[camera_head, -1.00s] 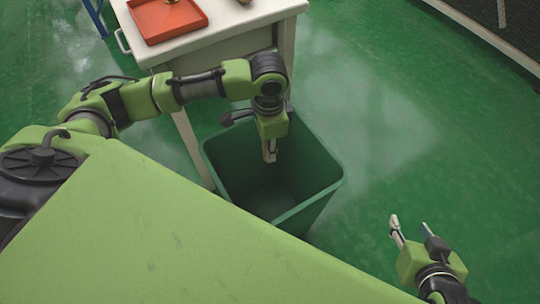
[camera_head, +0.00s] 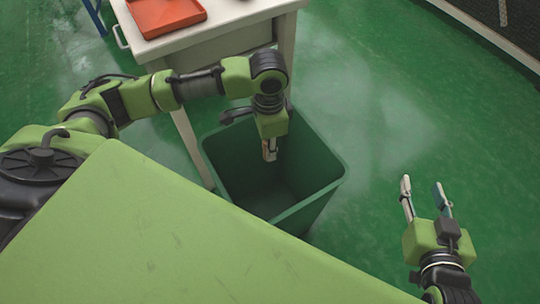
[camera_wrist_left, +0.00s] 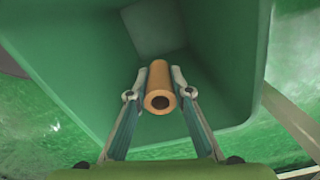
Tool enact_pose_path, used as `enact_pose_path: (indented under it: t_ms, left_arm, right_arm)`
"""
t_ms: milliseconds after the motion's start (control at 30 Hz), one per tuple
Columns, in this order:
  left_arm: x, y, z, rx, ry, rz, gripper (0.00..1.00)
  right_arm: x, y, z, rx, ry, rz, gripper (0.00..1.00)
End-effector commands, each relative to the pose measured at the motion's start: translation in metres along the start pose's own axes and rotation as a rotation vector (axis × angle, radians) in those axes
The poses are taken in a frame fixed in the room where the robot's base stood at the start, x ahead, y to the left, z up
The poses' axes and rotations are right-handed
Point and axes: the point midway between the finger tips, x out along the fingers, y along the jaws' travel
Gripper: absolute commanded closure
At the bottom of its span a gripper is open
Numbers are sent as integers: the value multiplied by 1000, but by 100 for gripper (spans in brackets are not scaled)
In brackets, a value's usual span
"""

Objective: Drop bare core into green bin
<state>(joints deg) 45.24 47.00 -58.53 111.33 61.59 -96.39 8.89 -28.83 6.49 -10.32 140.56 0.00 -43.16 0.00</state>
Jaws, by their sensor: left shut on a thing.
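In the head view a green bin (camera_head: 325,190) stands on the floor beside a white table. My left gripper (camera_head: 269,157) points down into the bin's mouth, near its back left side. In the left wrist view my left gripper (camera_wrist_left: 158,88) is shut on the bare core (camera_wrist_left: 159,82), a tan-orange hollow tube with its open end towards the camera. The core hangs over the bin's inside. In the head view the fingers mostly hide the core. My right gripper (camera_head: 424,190) is open and empty, over the floor to the right of the bin.
The white table (camera_head: 225,24) at the top holds an orange-red tray (camera_head: 165,14). Its leg is close to the bin's left side. The green floor (camera_head: 400,110) right of the bin is clear. A dark panel with a white edge (camera_head: 490,38) borders the top right.

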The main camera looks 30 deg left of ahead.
Motion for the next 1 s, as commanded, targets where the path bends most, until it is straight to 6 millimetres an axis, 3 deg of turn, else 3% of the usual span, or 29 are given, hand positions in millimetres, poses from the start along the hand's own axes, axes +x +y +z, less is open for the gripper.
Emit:
enact_pose_path:
  t_ms: [33,100,533,667,1000]
  left_arm:
    - [0,0,0,0,0,0,78]
    - [0,0,0,0,0,0,60]
    - [-6,0,0,0,1,0,60]
    - [-26,-1,-1,0,3,-2,60]
    - [-96,-1,-1,1,3,-3,60]
  right_arm:
    - [0,0,0,0,0,0,60]
    - [0,0,0,0,-1,0,60]
    - [0,0,0,0,-2,0,60]
    - [0,0,0,0,-2,0,60]
    - [0,0,0,0,-2,0,60]
